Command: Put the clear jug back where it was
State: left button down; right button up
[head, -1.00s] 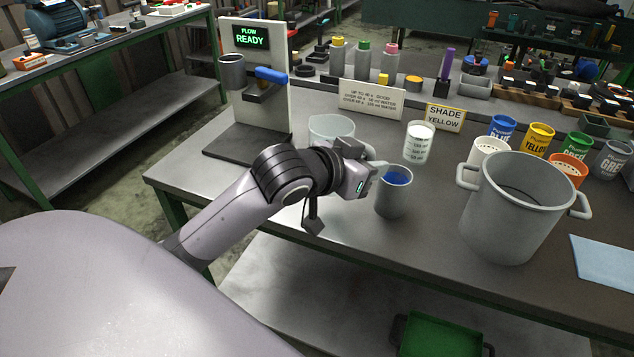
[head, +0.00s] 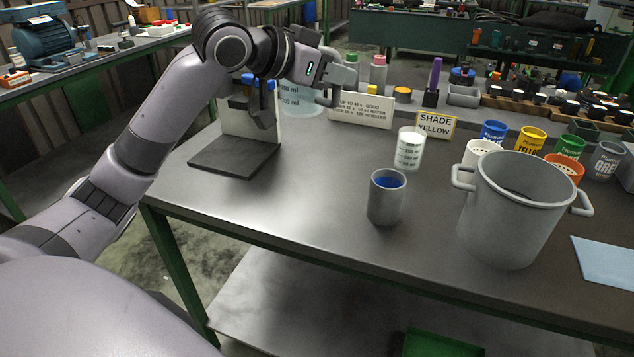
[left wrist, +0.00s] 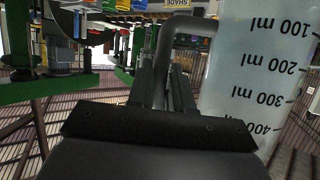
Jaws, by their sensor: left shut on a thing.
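The clear jug (head: 302,98) is partly hidden behind my left wrist in the head view. Its printed ml scale and part of its handle fill the right of the left wrist view (left wrist: 255,75). My right gripper is not in view.
A grey cup of blue liquid (head: 386,203), a small clear beaker of whitish liquid (head: 409,150) and a large grey pot (head: 512,225) stand on the bench. Paint tins (head: 531,140) and sign cards (head: 435,124) stand behind. The bench's front left (head: 290,205) is clear.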

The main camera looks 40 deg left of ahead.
pick_arm(q)
notch_tip(320, 180, down, 19)
jog(key=b, duration=0.3)
jog(key=shift+r, duration=0.15)
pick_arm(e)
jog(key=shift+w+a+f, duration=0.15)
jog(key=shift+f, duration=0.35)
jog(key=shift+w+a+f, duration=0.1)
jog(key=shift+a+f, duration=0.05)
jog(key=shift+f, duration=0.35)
pick_arm(q)
jog(key=c, duration=1)
grip_release()
jog(key=shift+c, duration=0.2)
jog(key=shift+s, duration=0.2)
jog(key=v, duration=1.1)
jog(key=shift+s+b, duration=0.35)
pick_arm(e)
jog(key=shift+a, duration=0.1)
